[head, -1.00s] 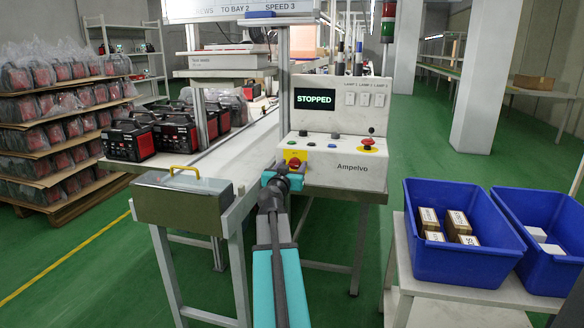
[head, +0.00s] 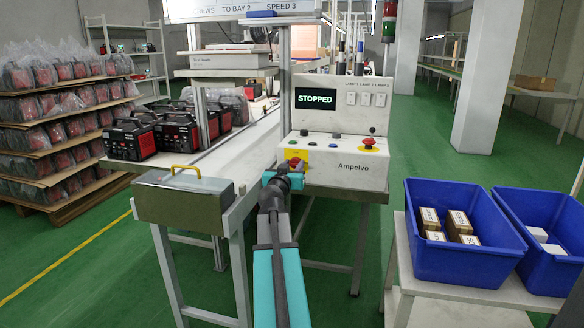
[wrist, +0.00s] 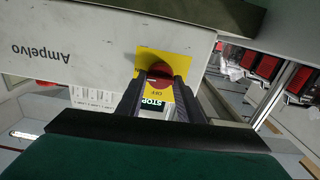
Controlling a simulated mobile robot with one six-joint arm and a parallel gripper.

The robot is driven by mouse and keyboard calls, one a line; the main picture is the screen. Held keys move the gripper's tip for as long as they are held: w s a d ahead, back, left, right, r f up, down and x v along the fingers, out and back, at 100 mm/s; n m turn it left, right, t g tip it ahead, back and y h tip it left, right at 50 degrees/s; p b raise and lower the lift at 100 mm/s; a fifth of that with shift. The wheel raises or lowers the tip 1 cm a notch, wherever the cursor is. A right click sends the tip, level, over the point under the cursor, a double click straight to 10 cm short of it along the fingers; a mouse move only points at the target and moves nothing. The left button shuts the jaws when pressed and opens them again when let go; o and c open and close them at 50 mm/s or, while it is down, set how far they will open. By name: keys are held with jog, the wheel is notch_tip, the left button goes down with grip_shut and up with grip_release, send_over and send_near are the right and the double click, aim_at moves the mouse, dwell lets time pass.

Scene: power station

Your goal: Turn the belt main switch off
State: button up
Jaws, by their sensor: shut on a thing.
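The belt main switch is a red rotary knob (wrist: 160,71) on a yellow plate (wrist: 176,63) at the lower left of the control box front; in the head view the yellow plate (head: 296,155) shows just past my wrist. My gripper (wrist: 157,82) is shut on the red knob, one dark finger on each side. In the head view my gripper (head: 284,174) reaches the box from the front. The fingers hide much of the knob, so I cannot tell its exact angle. The control box display (head: 315,102) reads STOPPED.
A red mushroom button (head: 367,142) on a yellow base sits on the box's ledge, right of smaller buttons. A grey-green metal box (head: 180,201) with a yellow handle is at left. Blue bins (head: 462,262) stand at right. Red-black units line the conveyor (head: 222,156).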

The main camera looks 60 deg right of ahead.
jog(key=shift+d+r, duration=0.1)
jog(key=shift+d, duration=0.05)
jog(key=n, duration=0.4)
jog(key=shift+n+b, duration=0.3)
jog(key=shift+b, duration=0.1)
jog(key=n, duration=0.4)
jog(key=shift+w, duration=0.1)
jog(key=n+p, duration=0.2)
jog(key=n, duration=0.2)
jog(key=shift+n, duration=0.4)
jog(key=shift+n+p, duration=0.7)
jog(key=shift+n, duration=1.3)
jog(key=o, duration=1)
jog(key=shift+f, duration=0.2)
